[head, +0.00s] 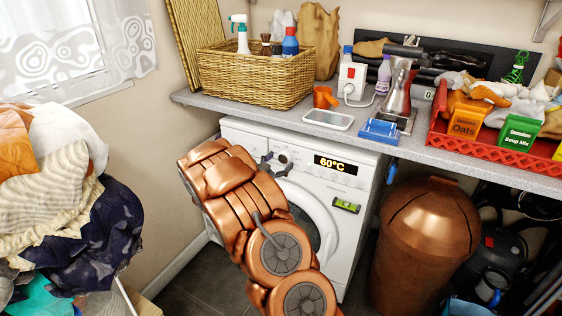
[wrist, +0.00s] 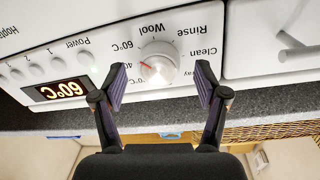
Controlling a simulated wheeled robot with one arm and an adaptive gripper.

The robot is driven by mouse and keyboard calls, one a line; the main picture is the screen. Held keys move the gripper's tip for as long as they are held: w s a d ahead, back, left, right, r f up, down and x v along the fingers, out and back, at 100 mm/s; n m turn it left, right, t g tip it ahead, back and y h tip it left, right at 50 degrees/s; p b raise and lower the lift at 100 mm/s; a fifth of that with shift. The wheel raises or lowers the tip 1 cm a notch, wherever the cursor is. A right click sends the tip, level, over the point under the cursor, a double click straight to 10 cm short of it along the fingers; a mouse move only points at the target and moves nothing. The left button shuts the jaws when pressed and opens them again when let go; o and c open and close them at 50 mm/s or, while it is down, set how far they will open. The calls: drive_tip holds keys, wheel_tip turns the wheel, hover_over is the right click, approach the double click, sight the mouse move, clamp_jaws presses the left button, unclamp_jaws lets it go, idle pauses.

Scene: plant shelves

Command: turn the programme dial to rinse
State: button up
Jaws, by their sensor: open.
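The white washing machine (head: 245,131) stands under the counter. Its programme dial (wrist: 157,68) is a white round knob, seen upside down in the wrist view, with labels around it including Rinse, Wool, 60°C and Clean. My gripper (wrist: 162,84) is open and empty, with one finger on each side of the dial and gaps between. In the head view my arm hides part of the machine's front.
The counter (head: 270,113) overhangs the machine and holds a wicker basket (head: 255,80), a phone (head: 328,119) and a red tray (head: 480,150). A copper bin (head: 425,235) stands to the right. A laundry heap (head: 75,200) is at left. The drawer handle (wrist: 295,47) is beside the dial.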

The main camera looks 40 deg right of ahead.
drive_tip(key=shift+w+d, duration=0.1)
drive_tip(key=shift+d, duration=0.5)
drive_tip(key=c, duration=1.2)
